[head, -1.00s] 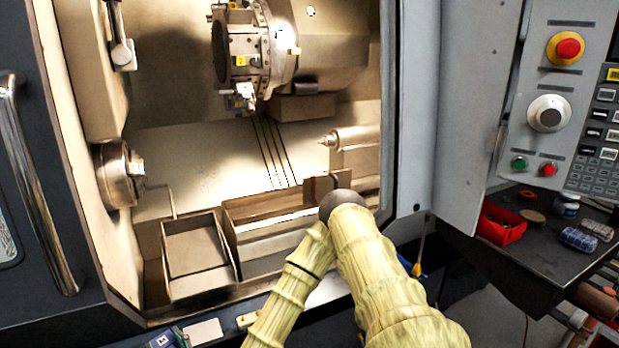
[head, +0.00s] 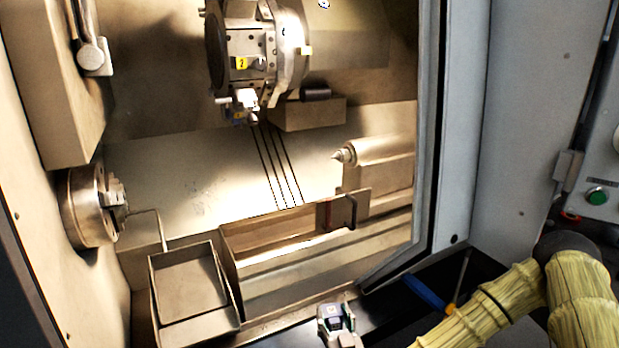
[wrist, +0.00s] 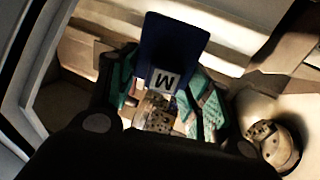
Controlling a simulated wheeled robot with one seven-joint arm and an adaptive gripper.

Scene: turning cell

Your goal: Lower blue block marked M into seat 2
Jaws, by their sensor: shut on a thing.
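The blue block marked M (wrist: 175,45) is in my gripper (wrist: 163,92) in the wrist view. Teal finger pads are on both sides of it, and its white M label faces the camera. In the head view my gripper (head: 336,320) shows at the bottom edge, outside the machine opening and in front of its lower sill; most of the block cannot be made out there. A yellow tag marked 2 (head: 240,63) is on the turret (head: 262,45) at the upper middle, well apart from my gripper. No block seat can be made out clearly.
The chuck (head: 92,205) is at the left wall and the tailstock (head: 375,165) at the right. An open tray (head: 190,325) and a long trough (head: 228,240) stand low inside. The door panel (head: 520,120) bounds the opening at right.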

